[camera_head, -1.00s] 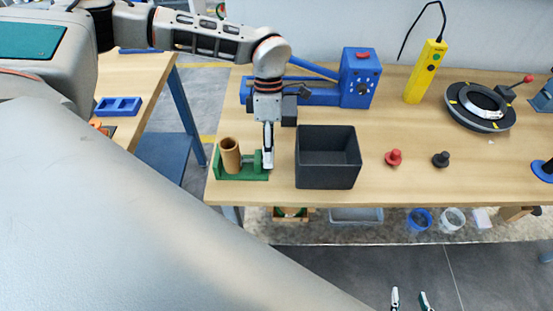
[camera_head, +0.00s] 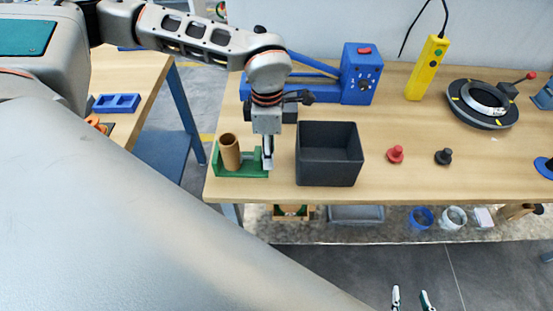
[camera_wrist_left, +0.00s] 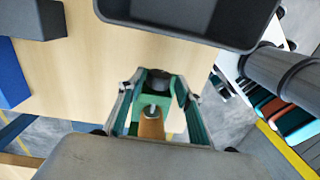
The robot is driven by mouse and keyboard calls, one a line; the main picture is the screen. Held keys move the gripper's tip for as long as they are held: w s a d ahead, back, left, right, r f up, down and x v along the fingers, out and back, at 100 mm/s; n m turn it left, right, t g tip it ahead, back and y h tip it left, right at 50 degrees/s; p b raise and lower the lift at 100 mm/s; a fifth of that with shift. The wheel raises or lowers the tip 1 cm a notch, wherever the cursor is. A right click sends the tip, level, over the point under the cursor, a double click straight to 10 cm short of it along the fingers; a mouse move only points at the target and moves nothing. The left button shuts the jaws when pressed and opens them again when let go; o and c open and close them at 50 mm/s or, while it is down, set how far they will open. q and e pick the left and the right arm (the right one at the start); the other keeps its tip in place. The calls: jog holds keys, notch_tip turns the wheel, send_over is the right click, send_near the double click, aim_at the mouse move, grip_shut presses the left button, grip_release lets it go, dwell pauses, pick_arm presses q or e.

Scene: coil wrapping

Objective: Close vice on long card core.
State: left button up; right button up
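The long card core (camera_head: 230,152) is a brown tube standing upright in the green vice (camera_head: 226,173) near the table's front left edge. In the left wrist view the core (camera_wrist_left: 151,127) shows behind a silver screw end, with the green vice (camera_wrist_left: 150,98) around it. My left gripper (camera_head: 267,165) points down at the vice's right end. In the left wrist view its fingers (camera_wrist_left: 159,85) stand apart on either side of the vice's dark round part; contact cannot be told. My right gripper (camera_head: 411,298) is at the bottom edge, away from the table, with its fingertips apart and empty.
A dark open bin (camera_head: 328,178) stands just right of my left gripper. A blue machine (camera_head: 360,75) is behind it. A red knob piece (camera_head: 396,154) and a black one (camera_head: 443,157) stand to the right, with a yellow control box (camera_head: 427,68) farther back.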

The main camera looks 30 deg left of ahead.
pick_arm(q)
jog(key=t+b, duration=0.1)
jog(key=t+y+b, duration=0.1)
jog(key=b, duration=0.2)
jog(key=shift+s+d+f+t+y, duration=0.25)
jog(key=shift+s+f+t+y, duration=0.05)
jog(key=shift+t, duration=0.1)
jog(key=shift+r+b, duration=0.1)
jog(key=shift+b, duration=0.3)
jog(key=shift+r, duration=0.1)
jog(key=shift+r+t, duration=0.1)
jog(key=shift+t, duration=0.2)
